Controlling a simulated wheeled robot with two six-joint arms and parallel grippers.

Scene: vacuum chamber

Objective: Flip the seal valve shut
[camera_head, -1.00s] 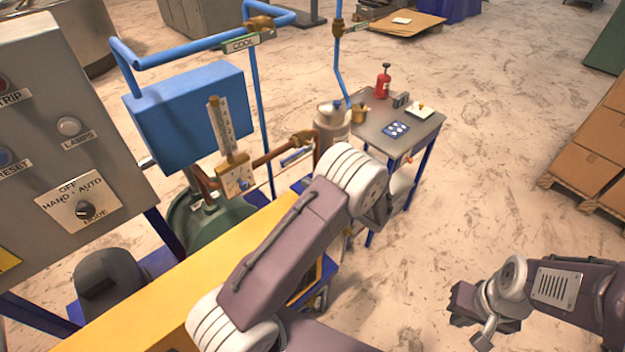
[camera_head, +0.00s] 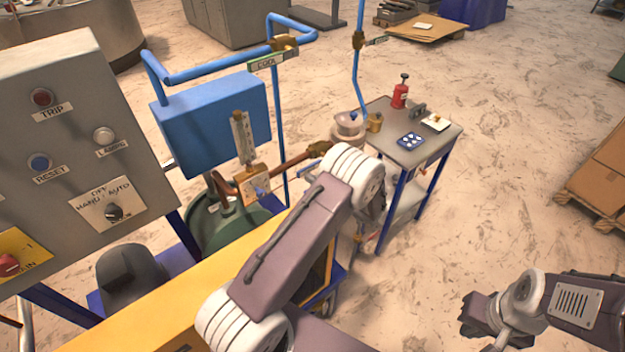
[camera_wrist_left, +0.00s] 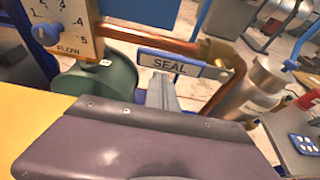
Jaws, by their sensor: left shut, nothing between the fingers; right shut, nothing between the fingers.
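The seal valve shows in the wrist view as a brass body (camera_wrist_left: 225,53) on a copper pipe, with a grey SEAL plate (camera_wrist_left: 170,65) and a blue handle strip lying along the pipe. In the head view its brass body (camera_head: 320,147) shows just beyond my left wrist, with a bit of the blue handle (camera_head: 312,165) below. My left gripper's grey fingers (camera_wrist_left: 162,88) are shut and empty, just below the SEAL plate in the picture; I cannot tell whether they touch it. The arm hides them in the head view. My right gripper (camera_head: 476,316) is shut and empty, over the floor at lower right.
A flow gauge (camera_head: 254,186) and blue box (camera_head: 212,122) stand left of the valve. A grey control panel (camera_head: 75,120) is at far left, with a yellow surface (camera_head: 190,300) below. A small table (camera_head: 435,143) stands behind right.

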